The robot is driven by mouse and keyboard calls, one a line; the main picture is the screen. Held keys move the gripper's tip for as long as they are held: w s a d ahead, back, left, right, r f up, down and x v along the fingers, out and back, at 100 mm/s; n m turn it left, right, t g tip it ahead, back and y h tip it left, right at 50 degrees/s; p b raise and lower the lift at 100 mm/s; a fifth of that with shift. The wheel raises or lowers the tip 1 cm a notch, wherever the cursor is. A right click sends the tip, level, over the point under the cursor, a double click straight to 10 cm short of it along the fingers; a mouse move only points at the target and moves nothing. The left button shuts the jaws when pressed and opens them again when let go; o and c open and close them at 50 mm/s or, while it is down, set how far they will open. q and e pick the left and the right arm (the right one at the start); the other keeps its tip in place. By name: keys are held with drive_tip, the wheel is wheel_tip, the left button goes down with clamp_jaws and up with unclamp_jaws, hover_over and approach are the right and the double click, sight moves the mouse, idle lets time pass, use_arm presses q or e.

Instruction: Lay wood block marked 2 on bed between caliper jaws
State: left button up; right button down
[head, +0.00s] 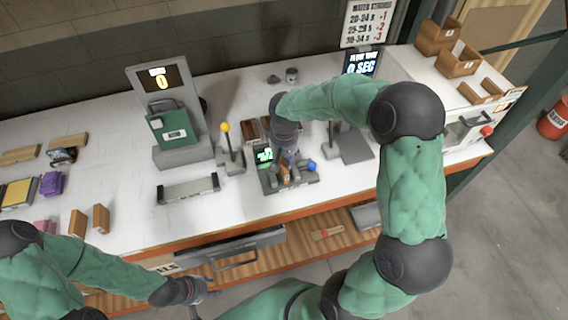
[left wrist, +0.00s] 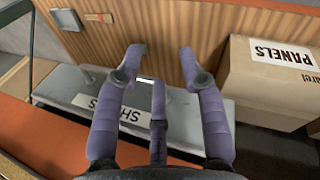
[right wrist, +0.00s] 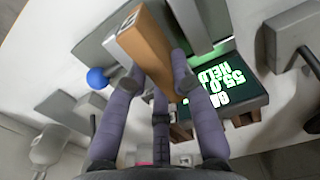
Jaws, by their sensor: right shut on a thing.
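My right gripper (right wrist: 152,88) is shut on a wood block (right wrist: 150,45) with a white label on its end; the digit is too small to read. In the head view, this gripper (head: 288,168) is down at the caliper (head: 272,185), which has a green-lit display (head: 264,156) and a blue knob (head: 312,166). The block is between or just above the jaws; I cannot tell whether it touches the bed. The display also shows upside down in the right wrist view (right wrist: 225,82). My left gripper (left wrist: 165,65) is open and empty, low in front of the bench.
Other wood blocks (head: 77,223) stand at the bench's left. A grey tray (head: 188,188) and a yellow-knobbed lever (head: 229,140) are left of the caliper. A box marked PANELS (left wrist: 275,75) sits near my left gripper.

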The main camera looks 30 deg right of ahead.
sight(284, 160)
drive_tip(key=shift+f, duration=0.5)
drive_tip(key=shift+f, duration=0.15)
drive_tip(key=c, duration=1.1)
unclamp_jaws()
drive_tip(key=shift+o, duration=0.2)
drive_tip(key=shift+w+r, duration=0.1)
drive_tip(key=shift+r, duration=0.45)
wheel_tip(284, 160, up, 11)
drive_tip(key=p, duration=0.2)
drive_tip(key=shift+r, duration=0.15)
